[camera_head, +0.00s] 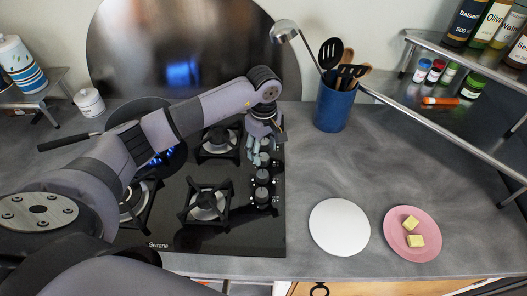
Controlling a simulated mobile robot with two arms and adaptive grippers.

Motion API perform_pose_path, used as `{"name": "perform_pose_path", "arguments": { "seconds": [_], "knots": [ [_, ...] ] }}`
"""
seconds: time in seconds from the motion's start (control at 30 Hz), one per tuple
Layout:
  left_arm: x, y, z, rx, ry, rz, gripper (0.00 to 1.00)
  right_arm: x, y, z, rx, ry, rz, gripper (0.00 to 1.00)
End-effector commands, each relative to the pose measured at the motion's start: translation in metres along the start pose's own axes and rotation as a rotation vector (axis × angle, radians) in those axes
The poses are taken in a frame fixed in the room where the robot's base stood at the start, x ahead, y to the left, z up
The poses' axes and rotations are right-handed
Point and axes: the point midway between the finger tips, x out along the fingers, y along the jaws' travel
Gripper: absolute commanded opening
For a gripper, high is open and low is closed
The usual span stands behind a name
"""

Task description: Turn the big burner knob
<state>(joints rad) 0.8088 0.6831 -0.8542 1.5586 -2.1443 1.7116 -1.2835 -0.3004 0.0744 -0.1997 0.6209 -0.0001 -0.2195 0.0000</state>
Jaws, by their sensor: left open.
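The black glass hob (235,240) has a column of dark burner knobs (262,177) along its right side. I cannot tell which knob is the big one. My left gripper (257,157) points down over the far end of this column, with open fingers. The fingers are close to the upper knobs and partly hide them. I cannot tell whether they touch one. My right gripper is not in view.
Blue flame burns under a dark pan (140,108) at the back left, partly behind my left arm. A blue utensil pot (334,106) stands right of the hob. A white round plate (339,227) and a pink plate (412,236) with yellow cubes lie on the counter.

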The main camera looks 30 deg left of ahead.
Motion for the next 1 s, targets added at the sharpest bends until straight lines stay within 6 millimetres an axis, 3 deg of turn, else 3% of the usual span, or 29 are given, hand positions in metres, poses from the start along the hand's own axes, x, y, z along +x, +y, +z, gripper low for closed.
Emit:
{"name": "perform_pose_path", "arguments": {
  "seconds": [0.23,0.6,1.0],
  "knots": [
    [0.029,0.000,0.000,0.000,-0.001,-0.001,0.50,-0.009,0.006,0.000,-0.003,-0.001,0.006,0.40],
    [0.035,0.000,0.000,0.001,0.000,0.000,0.49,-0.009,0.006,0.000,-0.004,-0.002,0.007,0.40],
    [0.034,0.000,0.000,0.001,0.000,0.000,0.23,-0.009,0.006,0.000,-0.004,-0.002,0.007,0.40]
  ]
}}
